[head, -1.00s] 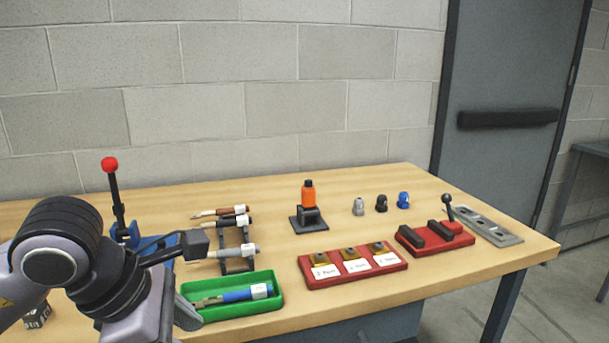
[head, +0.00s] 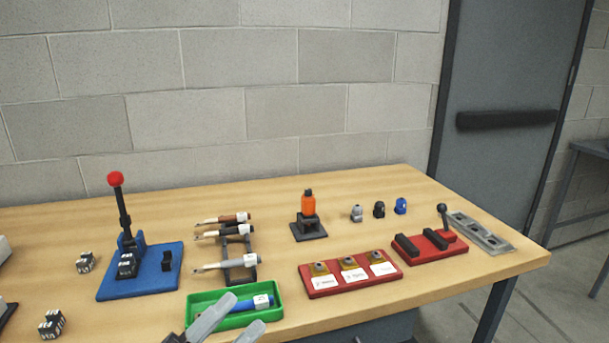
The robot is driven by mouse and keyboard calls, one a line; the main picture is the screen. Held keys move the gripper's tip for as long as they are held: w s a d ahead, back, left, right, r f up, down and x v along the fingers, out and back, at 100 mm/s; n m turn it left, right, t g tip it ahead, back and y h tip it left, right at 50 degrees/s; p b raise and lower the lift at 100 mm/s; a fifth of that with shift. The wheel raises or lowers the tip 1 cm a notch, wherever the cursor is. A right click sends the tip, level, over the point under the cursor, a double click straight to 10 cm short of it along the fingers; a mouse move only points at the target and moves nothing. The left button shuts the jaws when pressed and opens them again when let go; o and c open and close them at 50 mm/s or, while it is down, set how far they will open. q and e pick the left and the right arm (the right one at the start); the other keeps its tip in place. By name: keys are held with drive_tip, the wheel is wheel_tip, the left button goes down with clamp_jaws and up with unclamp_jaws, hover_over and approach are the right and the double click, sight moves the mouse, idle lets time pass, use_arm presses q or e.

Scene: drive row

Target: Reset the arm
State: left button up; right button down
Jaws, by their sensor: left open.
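My left gripper (head: 228,326) shows at the bottom edge of the head view, its two grey fingers spread apart with nothing between them. It is at the near side of the green tray (head: 196,304), partly in front of it. The rest of the left arm is out of the frame. A blue-handled tool (head: 243,305) with a white label lies in the tray. My right gripper is not in the view.
A blue lever press (head: 141,284) stands at left beside small dark blocks (head: 52,324). A rack (head: 242,262) holds several drivers.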

use_arm(q)
drive_tip(key=s+a+f+n+y+p, duration=0.1)
drive_tip(key=a+f+n+y, duration=0.3)
drive_tip(key=f+n+y, duration=0.3)
drive_tip(key=a+f+n+y+p, duration=0.1)
drive_tip(key=a+f+n+y, duration=0.35)
drive_tip(key=f+n, duration=0.3)
drive_tip(key=s+a+f+n+g+y, duration=0.2)
drive_tip(key=s+f+n+g+y, duration=0.1)
drive_tip(key=s+f, duration=0.8)
wheel_tip(320, 180, down, 3)
drive_tip(key=n+g, duration=0.1)
drive_tip(key=g, duration=0.1)
drive_tip(key=shift+a+n+g+p, duration=0.25)
drive_tip(key=shift+n+g+p, duration=0.1)
drive_tip(key=shift+g, duration=0.05)
drive_tip(key=shift+r, duration=0.15)
